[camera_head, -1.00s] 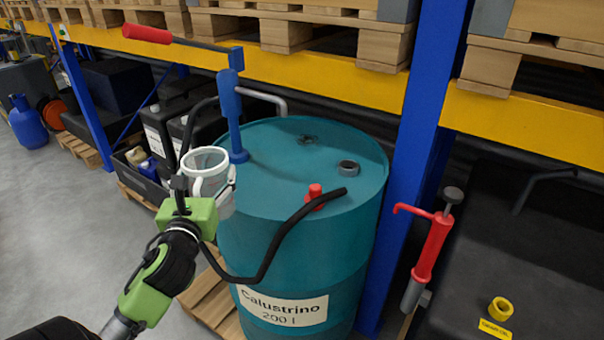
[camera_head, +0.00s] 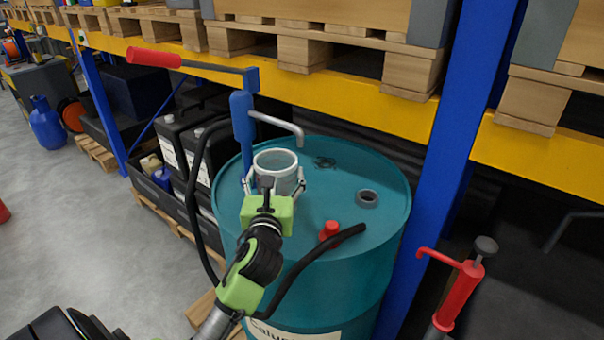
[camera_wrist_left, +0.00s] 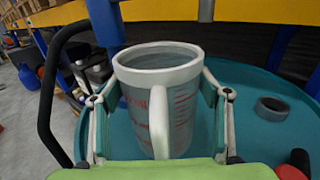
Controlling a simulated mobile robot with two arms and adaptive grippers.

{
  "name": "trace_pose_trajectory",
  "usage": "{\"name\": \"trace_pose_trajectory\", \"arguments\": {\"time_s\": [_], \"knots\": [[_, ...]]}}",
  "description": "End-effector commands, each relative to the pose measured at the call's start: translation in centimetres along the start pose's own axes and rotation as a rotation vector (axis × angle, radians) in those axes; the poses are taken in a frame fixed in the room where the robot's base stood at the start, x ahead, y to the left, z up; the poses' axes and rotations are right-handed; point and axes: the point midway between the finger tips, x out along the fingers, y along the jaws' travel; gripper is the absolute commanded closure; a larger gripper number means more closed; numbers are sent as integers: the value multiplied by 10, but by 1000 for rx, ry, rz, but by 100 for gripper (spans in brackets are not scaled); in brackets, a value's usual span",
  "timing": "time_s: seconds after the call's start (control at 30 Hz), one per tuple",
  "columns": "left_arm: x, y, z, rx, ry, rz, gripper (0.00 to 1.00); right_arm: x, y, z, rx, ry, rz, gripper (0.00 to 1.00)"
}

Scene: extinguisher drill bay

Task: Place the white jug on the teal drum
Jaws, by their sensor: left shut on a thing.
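The white jug (camera_head: 278,168) is upright and translucent, with red measuring marks and a white handle that show in the left wrist view (camera_wrist_left: 183,110). My left gripper (camera_head: 275,183) is shut on it, one finger on each side, with the handle towards the wrist. The teal drum (camera_head: 365,240) stands upright, and the jug is over the left part of its top (camera_wrist_left: 245,85). The jug's base is hidden, so I cannot tell whether it touches the drum top. My right gripper is not in view.
A blue hand pump (camera_head: 243,130) with a red-handled lever rises from the drum behind the jug. A black hose (camera_head: 290,280) curves round the front. A red cap (camera_head: 330,230) and grey ring (camera_head: 367,198) are on the drum top. A blue rack post (camera_head: 455,150) stands right.

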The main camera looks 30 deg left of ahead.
Motion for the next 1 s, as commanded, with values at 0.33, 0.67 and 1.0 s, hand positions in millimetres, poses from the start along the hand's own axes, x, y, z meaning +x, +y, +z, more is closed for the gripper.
{"name": "trace_pose_trajectory", "arguments": {"time_s": [0.33, 0.67, 1.0], "knots": [[12, -40, 2, -3, 0, -3, 55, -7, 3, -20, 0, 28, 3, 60], [20, -60, -16, 0, 1, -2, 55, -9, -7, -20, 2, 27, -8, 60], [19, -60, -18, 2, 1, -1, 23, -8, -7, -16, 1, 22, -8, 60]]}}
